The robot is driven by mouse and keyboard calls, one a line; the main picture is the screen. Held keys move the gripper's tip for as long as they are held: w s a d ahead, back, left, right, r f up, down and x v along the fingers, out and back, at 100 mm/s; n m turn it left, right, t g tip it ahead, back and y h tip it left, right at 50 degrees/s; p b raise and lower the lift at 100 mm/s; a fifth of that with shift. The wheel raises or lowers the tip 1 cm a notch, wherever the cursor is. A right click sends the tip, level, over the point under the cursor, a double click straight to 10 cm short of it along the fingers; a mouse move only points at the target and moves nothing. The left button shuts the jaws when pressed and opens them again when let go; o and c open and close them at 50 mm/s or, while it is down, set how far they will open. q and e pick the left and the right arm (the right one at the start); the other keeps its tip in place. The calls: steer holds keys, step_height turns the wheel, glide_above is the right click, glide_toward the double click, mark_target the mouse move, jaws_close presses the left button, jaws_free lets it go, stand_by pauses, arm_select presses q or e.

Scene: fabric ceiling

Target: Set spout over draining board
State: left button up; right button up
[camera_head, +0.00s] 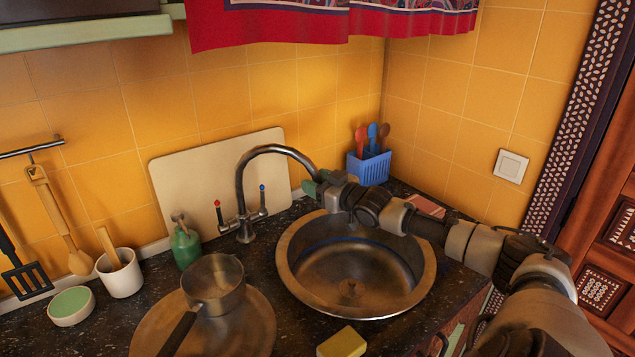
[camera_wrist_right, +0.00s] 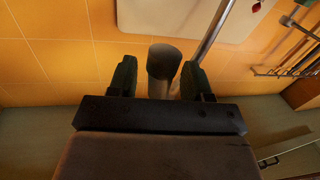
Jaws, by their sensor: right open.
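The tap's curved metal spout (camera_head: 272,149) rises behind the sink (camera_head: 428,282) and arches right, its end over the sink's back left. The round metal draining board (camera_head: 255,335) lies left of the sink, with a saucepan (camera_head: 215,285) on it. My right gripper (camera_head: 316,186) is at the spout's end, its arm reaching across the sink from the right. In the right wrist view, the open green-tipped fingers (camera_wrist_right: 158,80) stand either side of the spout's end (camera_wrist_right: 164,62), with a gap visible at least on the left. My left gripper is not in view.
A green soap bottle (camera_head: 186,247) stands left of the tap, and a cutting board (camera_head: 170,190) leans behind it. A blue utensil basket (camera_head: 369,168) stands in the corner beyond my gripper. A yellow sponge (camera_head: 342,343) lies at the front. The sink is empty.

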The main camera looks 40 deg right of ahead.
steer(key=shift+c, duration=0.2)
jaws_close()
